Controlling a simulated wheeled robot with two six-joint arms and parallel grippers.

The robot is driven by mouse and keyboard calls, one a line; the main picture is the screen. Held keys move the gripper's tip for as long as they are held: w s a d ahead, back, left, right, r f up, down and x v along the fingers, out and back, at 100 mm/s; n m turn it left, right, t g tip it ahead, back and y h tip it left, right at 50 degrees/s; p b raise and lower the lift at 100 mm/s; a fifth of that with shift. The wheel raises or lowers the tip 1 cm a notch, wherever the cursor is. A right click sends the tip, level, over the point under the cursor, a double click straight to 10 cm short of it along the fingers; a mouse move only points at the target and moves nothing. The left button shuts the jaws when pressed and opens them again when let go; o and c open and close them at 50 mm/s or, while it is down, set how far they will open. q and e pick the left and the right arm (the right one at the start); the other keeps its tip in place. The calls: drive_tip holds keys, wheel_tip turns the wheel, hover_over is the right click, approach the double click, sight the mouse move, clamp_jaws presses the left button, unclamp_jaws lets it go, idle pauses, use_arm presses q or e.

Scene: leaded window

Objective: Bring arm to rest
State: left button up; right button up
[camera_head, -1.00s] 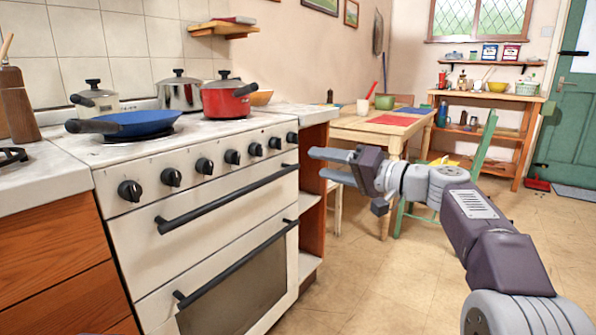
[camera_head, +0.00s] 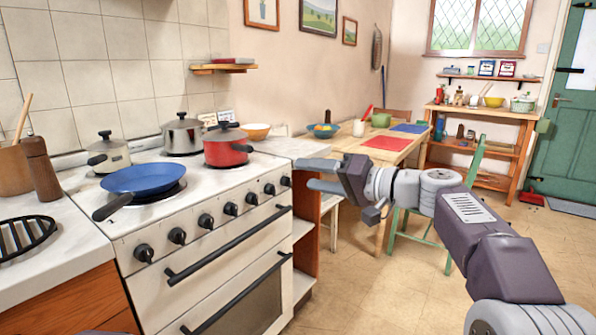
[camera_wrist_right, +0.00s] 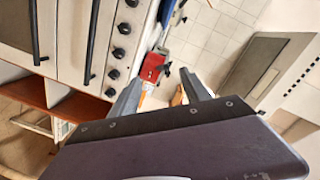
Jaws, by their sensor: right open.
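My right arm reaches in from the lower right of the head view. Its gripper (camera_head: 318,174) is open and empty, with the fingers pointing left, in front of the open wooden shelf at the stove's right end. In the right wrist view the two fingers (camera_wrist_right: 162,92) stand apart with nothing between them.
The white stove (camera_head: 210,215) carries a blue pan (camera_head: 145,178), a red pot (camera_head: 227,148) and other pots. A wooden table (camera_head: 345,142) and a green chair (camera_head: 460,215) stand behind my right arm. The floor at the front right is clear.

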wheel_tip(320, 180, up, 6)
drive_tip(key=s+a+g+h+p, duration=0.1)
drive_tip(key=s+h+p, duration=0.1)
drive_tip(key=p, duration=0.7)
drive_tip(key=s+d+f+m+g+h+p, duration=0.1)
drive_tip(key=s+d+g+h+p, duration=0.15)
drive_tip(key=s+p, duration=0.75)
use_arm(q)
wheel_tip(320, 180, up, 36)
drive_tip(key=p, duration=1.3)
drive_tip(key=shift+r, duration=0.15)
use_arm(e)
drive_tip(key=s+d+f+n+g+h, duration=0.1)
drive_tip(key=s+d+f+g+h, duration=0.4)
drive_tip(key=s+d+f+h, duration=0.4)
drive_tip(key=s+d+f, duration=0.2)
drive_tip(key=s+d, duration=0.2)
drive_tip(key=s, duration=0.1)
drive_tip(key=shift+s+f, duration=0.3)
drive_tip(key=shift+f, duration=0.1)
use_arm(q)
drive_tip(key=shift+p, duration=0.3)
